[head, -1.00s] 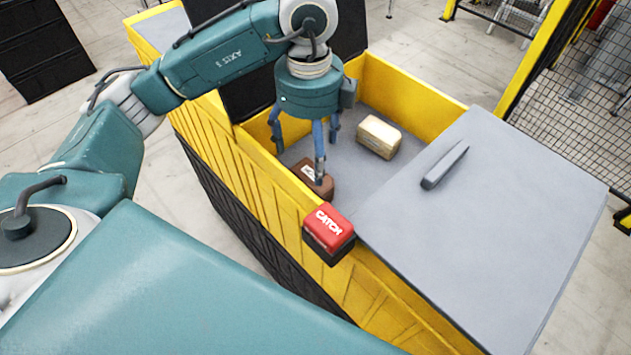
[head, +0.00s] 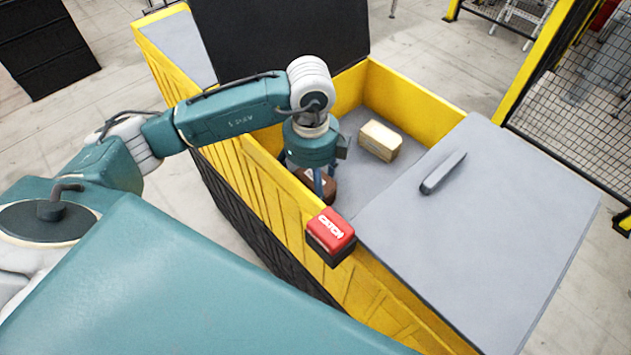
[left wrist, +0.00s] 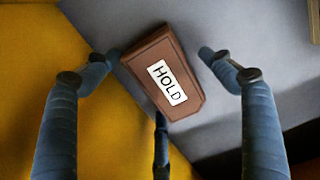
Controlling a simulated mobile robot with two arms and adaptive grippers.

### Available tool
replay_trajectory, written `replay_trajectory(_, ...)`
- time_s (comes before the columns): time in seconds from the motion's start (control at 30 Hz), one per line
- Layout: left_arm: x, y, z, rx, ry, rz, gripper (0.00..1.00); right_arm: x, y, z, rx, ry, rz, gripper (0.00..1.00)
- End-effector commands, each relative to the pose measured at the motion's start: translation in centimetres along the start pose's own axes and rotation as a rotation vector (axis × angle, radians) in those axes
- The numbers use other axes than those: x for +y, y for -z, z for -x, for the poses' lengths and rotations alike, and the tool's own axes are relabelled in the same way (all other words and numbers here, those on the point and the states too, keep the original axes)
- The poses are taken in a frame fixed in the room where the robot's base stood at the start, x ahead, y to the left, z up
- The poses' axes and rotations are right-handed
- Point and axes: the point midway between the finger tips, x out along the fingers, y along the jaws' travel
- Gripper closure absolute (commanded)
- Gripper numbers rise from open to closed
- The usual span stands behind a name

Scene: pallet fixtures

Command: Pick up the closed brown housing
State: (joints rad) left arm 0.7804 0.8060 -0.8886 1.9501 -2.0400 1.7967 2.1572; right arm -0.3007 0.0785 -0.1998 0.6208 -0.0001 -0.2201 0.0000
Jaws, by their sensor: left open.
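The closed brown housing (head: 328,190) lies on the grey floor of the yellow bin, close to its near-left wall. In the left wrist view the brown housing (left wrist: 165,75) carries a white label reading "HOLD". My left gripper (head: 318,182) is down inside the bin directly over the housing and partly hides it in the head view. In the left wrist view my left gripper (left wrist: 156,62) is open, with blue fingers on both sides of the housing and a third one at its lower edge. I cannot tell whether any finger touches it. My right gripper is not in view.
A pale tan box (head: 380,141) lies farther back in the bin. The yellow bin wall (head: 283,208) rises close beside my gripper. A red "CATCH" block (head: 331,230) sits on the near rim. A grey lid with a handle (head: 480,220) covers the right part.

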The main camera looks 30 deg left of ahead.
Motion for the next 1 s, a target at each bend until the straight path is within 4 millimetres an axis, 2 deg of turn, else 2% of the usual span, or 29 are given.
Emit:
replay_trajectory(0.07,0.0,0.0,0.0,0.0,0.0,0.0,0.18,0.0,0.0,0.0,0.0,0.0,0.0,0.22)
replay_trajectory(0.1,0.0,0.0,0.0,0.0,0.0,0.0,0.22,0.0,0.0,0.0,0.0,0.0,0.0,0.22)
replay_trajectory(0.3,0.0,0.0,0.0,0.0,0.0,0.0,0.62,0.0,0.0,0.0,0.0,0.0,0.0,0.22)
replay_trajectory(0.37,0.0,0.0,0.0,0.0,0.0,0.0,0.72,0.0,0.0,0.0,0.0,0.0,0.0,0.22)
replay_trajectory(0.77,-0.1,0.0,0.8,0.001,0.003,0.0,0.72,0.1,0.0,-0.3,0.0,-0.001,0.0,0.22)
replay_trajectory(0.87,-0.2,0.0,1.8,0.0,0.004,0.0,0.72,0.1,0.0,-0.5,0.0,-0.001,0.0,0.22)
replay_trajectory(1.0,-0.3,0.0,4.3,0.0,0.008,-0.001,0.72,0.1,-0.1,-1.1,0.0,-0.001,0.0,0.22)
